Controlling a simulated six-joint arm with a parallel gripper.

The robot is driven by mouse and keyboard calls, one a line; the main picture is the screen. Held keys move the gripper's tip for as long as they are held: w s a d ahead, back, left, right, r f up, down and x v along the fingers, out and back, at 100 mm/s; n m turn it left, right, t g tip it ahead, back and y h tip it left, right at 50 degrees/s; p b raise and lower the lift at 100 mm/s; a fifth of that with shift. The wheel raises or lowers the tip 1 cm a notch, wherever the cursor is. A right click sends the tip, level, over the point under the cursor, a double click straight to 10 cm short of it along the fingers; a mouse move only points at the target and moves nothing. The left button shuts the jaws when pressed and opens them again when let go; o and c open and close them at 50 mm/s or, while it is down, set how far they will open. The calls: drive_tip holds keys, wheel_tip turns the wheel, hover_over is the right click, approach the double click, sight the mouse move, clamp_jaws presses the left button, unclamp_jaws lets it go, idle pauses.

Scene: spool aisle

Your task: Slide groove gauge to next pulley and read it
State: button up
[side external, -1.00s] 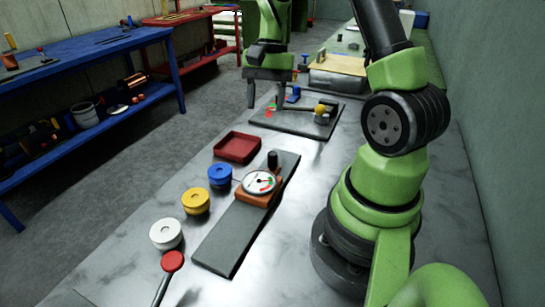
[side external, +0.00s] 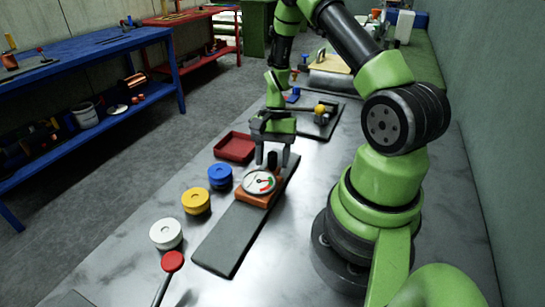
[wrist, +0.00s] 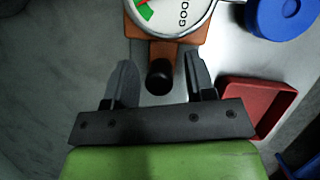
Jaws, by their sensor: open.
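The groove gauge (side external: 259,182) has a round white dial on an orange slide with a black upright knob (side external: 272,159). It sits at the far end of a dark flat rail (side external: 232,235), beside the blue pulley (side external: 220,176). A yellow pulley (side external: 196,200) and a white pulley (side external: 166,234) stand nearer in the same row. My gripper (side external: 272,160) is open, with its fingers either side of the knob. In the wrist view the knob (wrist: 159,76) lies between the fingers, with gaps on both sides. The dial (wrist: 165,12) is partly cut off there.
A red tray (side external: 235,147) stands just beyond the blue pulley. A red-topped lever or button (side external: 172,262) is at the near end. A dark board (side external: 318,129) with small parts lies behind my gripper. The bench right of the rail is clear.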

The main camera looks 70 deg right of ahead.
sight(254, 188)
drive_tip(key=shift+f, duration=0.1)
clamp_jaws()
drive_tip(key=a, duration=0.9)
unclamp_jaws()
drive_tip(key=v, duration=1)
